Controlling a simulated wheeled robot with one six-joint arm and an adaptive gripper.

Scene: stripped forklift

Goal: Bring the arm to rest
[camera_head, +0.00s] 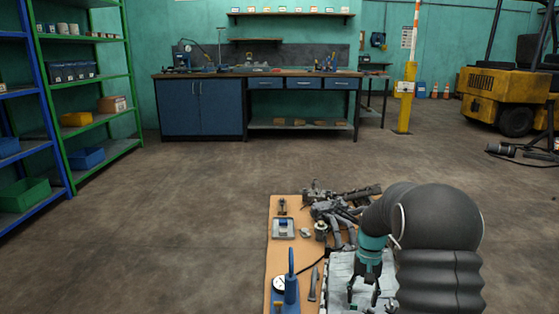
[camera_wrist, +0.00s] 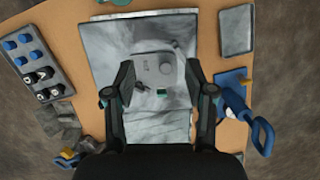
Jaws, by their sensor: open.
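My gripper (camera_head: 364,290) hangs fingers down from my dark arm over the right part of a tan worktop. The wrist view also shows my gripper (camera_wrist: 160,97), its two fingers wide apart with nothing held between them. Below the fingers lies a crumpled pale grey sheet (camera_wrist: 110,45), which also shows in the head view (camera_head: 338,270). A grey part with a round knob (camera_wrist: 150,68) lies on the sheet between the fingers in the wrist view. I cannot tell the gap between fingertips and sheet. My arm hides the worktop's right side in the head view.
A blue tool with a tall handle (camera_head: 290,285) stands at the worktop's front left. Metal parts (camera_head: 335,205) crowd its back. A tray of blue-capped pieces (camera_wrist: 35,68) is left in the wrist view. Shelves (camera_head: 100,90), a blue workbench (camera_head: 205,105) and a yellow forklift (camera_head: 500,92) stand beyond open floor.

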